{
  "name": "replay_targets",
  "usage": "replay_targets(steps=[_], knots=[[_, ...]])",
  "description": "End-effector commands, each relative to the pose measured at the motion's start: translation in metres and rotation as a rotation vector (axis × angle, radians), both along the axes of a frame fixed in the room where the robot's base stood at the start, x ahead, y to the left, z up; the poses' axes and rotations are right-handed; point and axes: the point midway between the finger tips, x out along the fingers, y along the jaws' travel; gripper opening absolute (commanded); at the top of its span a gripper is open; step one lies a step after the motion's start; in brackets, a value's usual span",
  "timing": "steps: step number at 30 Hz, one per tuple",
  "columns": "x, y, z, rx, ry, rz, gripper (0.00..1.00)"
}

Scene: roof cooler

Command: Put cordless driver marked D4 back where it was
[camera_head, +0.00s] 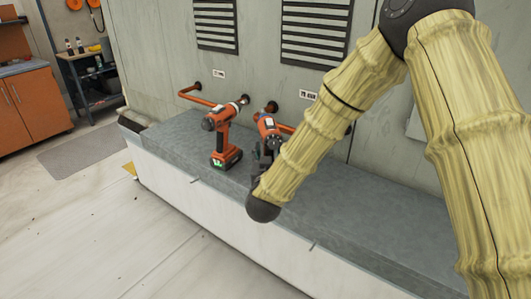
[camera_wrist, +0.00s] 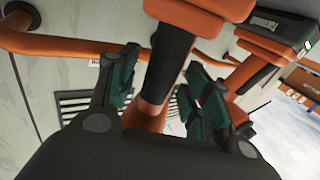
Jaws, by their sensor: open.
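Two orange-and-black cordless drivers stand upright on the grey ledge (camera_head: 380,205) in the head view. The left driver (camera_head: 220,130) is in full view, on its battery base. The right driver (camera_head: 267,126) is partly hidden by my arm and gripper (camera_head: 264,155). I cannot read which one is marked D4. In the wrist view, my gripper (camera_wrist: 165,88) is open, its teal-padded fingers on either side of the handle of one driver (camera_wrist: 170,55). I cannot tell whether they touch it. The other driver (camera_wrist: 262,50) shows at the right of the wrist view.
Orange pipes (camera_head: 198,97) run along the wall behind the drivers; one (camera_wrist: 50,45) crosses the wrist view. Small label plates (camera_head: 219,73) (camera_head: 308,95) are on the wall below the vents. The ledge's right part is bare. An orange cabinet (camera_head: 35,110) stands far left.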

Motion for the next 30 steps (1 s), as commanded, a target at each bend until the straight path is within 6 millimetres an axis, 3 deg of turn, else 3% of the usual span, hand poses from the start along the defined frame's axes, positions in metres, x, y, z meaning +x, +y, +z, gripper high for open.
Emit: replay_targets(steps=[16, 22, 30], knots=[[-0.093, 0.007, -0.003, -0.001, 0.000, 0.002, 0.49], [-0.109, 0.008, -0.002, -0.001, 0.000, 0.002, 0.49], [-0.111, 0.008, -0.001, -0.001, 0.000, 0.001, 0.49]])
